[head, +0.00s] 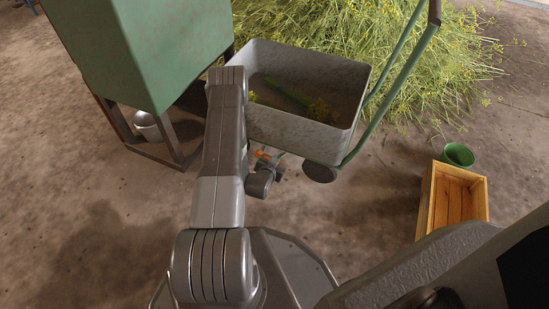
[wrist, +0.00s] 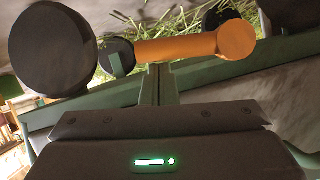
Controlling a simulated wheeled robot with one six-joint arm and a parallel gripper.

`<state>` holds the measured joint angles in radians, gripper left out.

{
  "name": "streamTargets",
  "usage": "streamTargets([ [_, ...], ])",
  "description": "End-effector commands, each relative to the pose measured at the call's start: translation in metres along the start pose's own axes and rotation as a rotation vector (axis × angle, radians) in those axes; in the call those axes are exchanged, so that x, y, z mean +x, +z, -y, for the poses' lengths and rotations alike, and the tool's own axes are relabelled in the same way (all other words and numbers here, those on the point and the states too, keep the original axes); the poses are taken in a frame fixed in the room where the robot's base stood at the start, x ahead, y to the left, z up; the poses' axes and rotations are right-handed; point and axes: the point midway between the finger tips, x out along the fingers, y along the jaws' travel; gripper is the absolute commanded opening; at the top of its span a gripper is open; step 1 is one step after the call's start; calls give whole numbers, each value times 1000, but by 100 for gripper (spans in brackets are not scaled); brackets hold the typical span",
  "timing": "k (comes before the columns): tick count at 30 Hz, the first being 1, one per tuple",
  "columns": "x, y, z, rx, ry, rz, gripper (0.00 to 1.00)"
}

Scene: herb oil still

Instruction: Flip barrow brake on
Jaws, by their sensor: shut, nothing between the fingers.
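The barrow has a grey metal tray (head: 352,110) with green handles (head: 405,72) and a dark wheel (head: 320,172). A large dark wheel also shows in the wrist view (wrist: 48,48), at upper left. The brake lever (wrist: 185,48) is an orange bar with a rounded orange end at right and a dark pivot at left; a bit of its orange shows in the head view (head: 262,155) below the tray. My gripper (wrist: 158,72) is shut and empty, its fingertips right at the middle of the lever's lower edge. I cannot tell whether they touch.
A green tank (head: 140,45) on dark legs stands at left, with a metal bucket (head: 147,126) beneath it. Cut yellow-flowered herbs (head: 440,60) are heaped behind the barrow. A wooden crate (head: 427,205) and a green pot (head: 458,155) stand at right. Bare floor lies between.

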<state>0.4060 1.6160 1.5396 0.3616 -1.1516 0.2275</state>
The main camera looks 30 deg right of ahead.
Motion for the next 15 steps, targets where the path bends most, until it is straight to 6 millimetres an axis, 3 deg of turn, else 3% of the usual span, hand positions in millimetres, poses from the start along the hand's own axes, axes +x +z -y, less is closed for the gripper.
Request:
streamTargets([
  [5, 3, 10, -5, 101, -46, 3, 0],
  [15, 8, 17, -6, 96, -45, 1, 0],
])
